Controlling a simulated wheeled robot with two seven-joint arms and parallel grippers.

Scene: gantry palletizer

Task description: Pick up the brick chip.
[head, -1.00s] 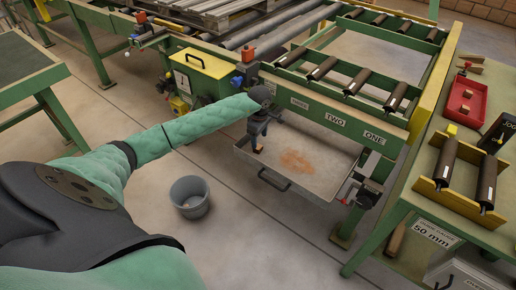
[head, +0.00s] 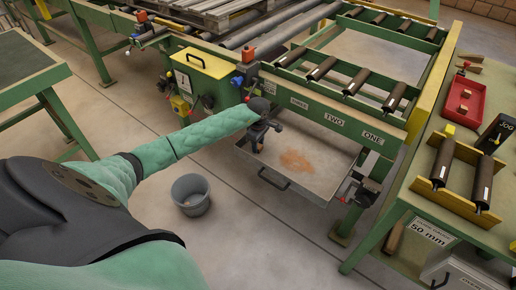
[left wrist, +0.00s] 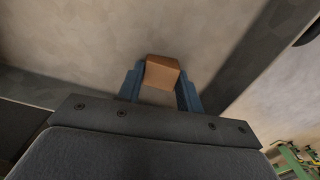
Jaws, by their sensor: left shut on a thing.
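My left gripper (head: 258,146) is over the left part of the grey metal tray (head: 325,180) beneath the roller frame. In the left wrist view, its two blue fingers (left wrist: 160,88) are shut on the brick chip (left wrist: 162,72), a small brown block that sticks out past the fingertips. The chip appears clear of the tray floor, though the exact height cannot be told. In the head view the chip is not made out behind the dark gripper. My right gripper is not in view.
Reddish dust (head: 296,161) lies on the tray floor. The green beam (head: 335,121) marked ONE, TWO and THREE runs just above the tray. A grey bucket (head: 191,194) stands on the floor at left. A green bench (head: 440,220) with rollers and a red bin (head: 464,103) is at right.

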